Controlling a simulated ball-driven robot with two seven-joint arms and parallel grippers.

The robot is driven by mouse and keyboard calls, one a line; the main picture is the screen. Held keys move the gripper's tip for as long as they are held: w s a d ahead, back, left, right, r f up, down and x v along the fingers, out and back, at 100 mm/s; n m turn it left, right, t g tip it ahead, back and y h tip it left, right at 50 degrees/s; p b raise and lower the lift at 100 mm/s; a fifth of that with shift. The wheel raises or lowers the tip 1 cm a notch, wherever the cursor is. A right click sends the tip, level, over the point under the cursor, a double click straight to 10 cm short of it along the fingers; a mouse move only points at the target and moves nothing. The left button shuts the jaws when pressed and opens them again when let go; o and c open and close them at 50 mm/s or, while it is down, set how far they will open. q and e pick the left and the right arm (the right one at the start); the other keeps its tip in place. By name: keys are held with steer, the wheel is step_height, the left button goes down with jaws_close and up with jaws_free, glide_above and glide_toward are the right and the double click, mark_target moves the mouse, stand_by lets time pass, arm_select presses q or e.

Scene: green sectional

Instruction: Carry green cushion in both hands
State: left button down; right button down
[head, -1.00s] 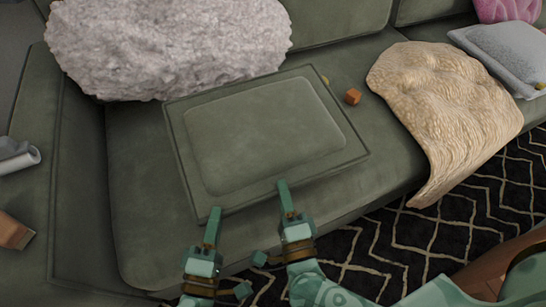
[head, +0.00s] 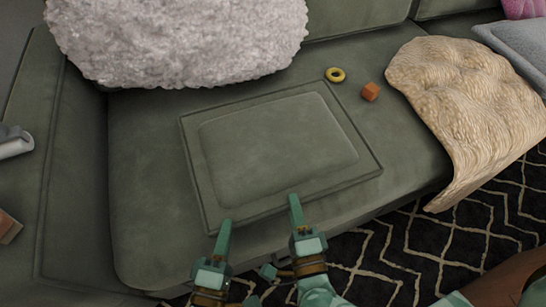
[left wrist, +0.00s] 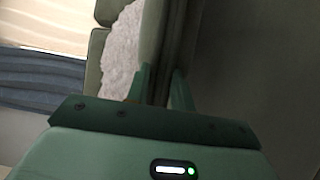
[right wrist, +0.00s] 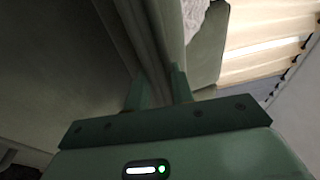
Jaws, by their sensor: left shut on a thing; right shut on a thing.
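The green cushion (head: 275,148) is a flat rectangle with a raised middle panel, in front of the green sofa seat in the head view. My left gripper (head: 224,235) and my right gripper (head: 296,208) are both shut on its near edge, side by side. In the left wrist view the cushion edge (left wrist: 155,45) runs between the left fingers. In the right wrist view the edge (right wrist: 150,45) runs between the right fingers. The lower fingers are hidden under the cushion in the head view. I cannot tell how high it is above the seat.
A fluffy pale pillow (head: 180,40) leans at the back of the sofa (head: 140,190). A beige throw (head: 465,110) drapes at right. A patterned rug (head: 420,245) covers the floor.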

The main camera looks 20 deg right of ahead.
arm_select(q)
steer(key=c, duration=1.4)
jaws_free()
steer(key=shift+f, duration=0.25)
arm_select(e)
steer(key=c, duration=1.4)
jaws_free()
steer(key=shift+f, duration=0.3)
arm_select(q)
steer(key=shift+o, duration=1)
steer(key=shift+r, duration=0.15)
arm_select(e)
steer(key=shift+o, duration=1)
steer(key=shift+r, duration=0.15)
arm_select(q)
steer(key=o, duration=0.4)
steer(key=v, duration=1.2)
steer(key=shift+s, duration=0.1)
